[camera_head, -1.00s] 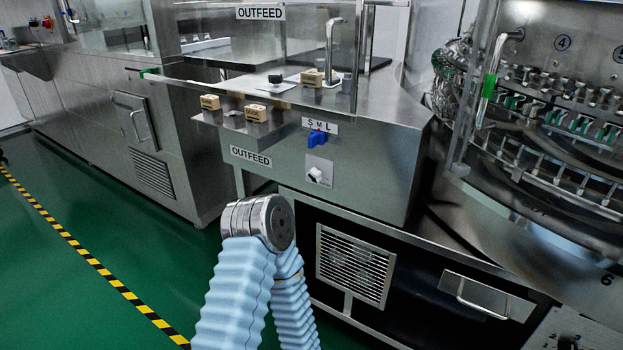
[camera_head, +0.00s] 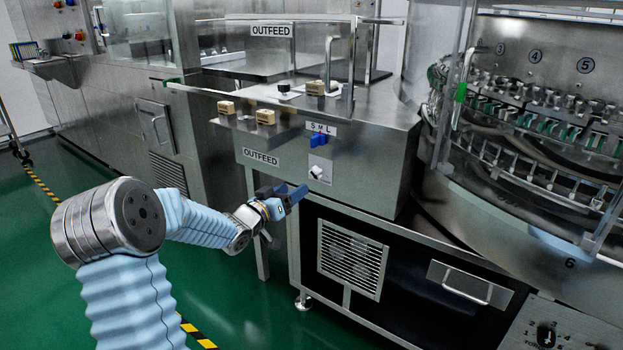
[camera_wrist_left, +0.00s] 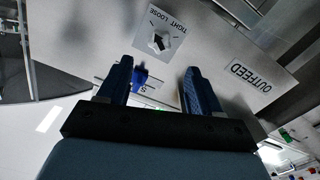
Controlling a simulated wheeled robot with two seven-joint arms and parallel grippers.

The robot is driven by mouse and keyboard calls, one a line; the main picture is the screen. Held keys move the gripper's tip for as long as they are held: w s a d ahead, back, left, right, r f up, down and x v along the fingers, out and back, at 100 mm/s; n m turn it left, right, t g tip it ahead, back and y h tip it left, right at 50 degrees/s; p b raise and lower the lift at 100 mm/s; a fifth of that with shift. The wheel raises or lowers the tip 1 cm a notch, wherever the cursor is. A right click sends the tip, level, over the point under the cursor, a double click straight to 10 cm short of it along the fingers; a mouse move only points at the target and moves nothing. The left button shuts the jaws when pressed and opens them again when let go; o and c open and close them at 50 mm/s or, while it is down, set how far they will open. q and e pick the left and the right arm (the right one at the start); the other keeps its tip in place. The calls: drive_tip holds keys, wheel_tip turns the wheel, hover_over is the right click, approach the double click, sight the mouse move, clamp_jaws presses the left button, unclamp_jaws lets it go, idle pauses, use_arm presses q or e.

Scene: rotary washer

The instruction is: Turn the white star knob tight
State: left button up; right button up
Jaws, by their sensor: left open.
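The white star knob (camera_head: 316,173) sits on a small plate on the front panel of the steel outfeed cabinet, below a blue knob (camera_head: 318,139). In the left wrist view the white knob (camera_wrist_left: 159,41) shows on a plate marked TIGHT and LOOSE, beyond and between my fingertips. The blue knob (camera_wrist_left: 140,76) also shows there between the fingers. My left gripper (camera_head: 298,192) is in front of the cabinet, below and left of the white knob and apart from it. Its blue fingers (camera_wrist_left: 155,82) are apart with nothing between them. My right gripper is not in view.
The OUTFEED label (camera_head: 261,157) is left of the knobs on the same panel. A vent grille (camera_head: 351,260) is below. The green floor (camera_head: 240,300) in front is clear.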

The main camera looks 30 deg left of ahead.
sight(314, 175)
use_arm(q)
drive_tip(key=w, duration=0.6)
drive_tip(key=w+p, duration=0.1)
drive_tip(key=w, duration=0.2)
drive_tip(key=shift+w+d, duration=0.35)
drive_tip(key=shift+d, duration=0.05)
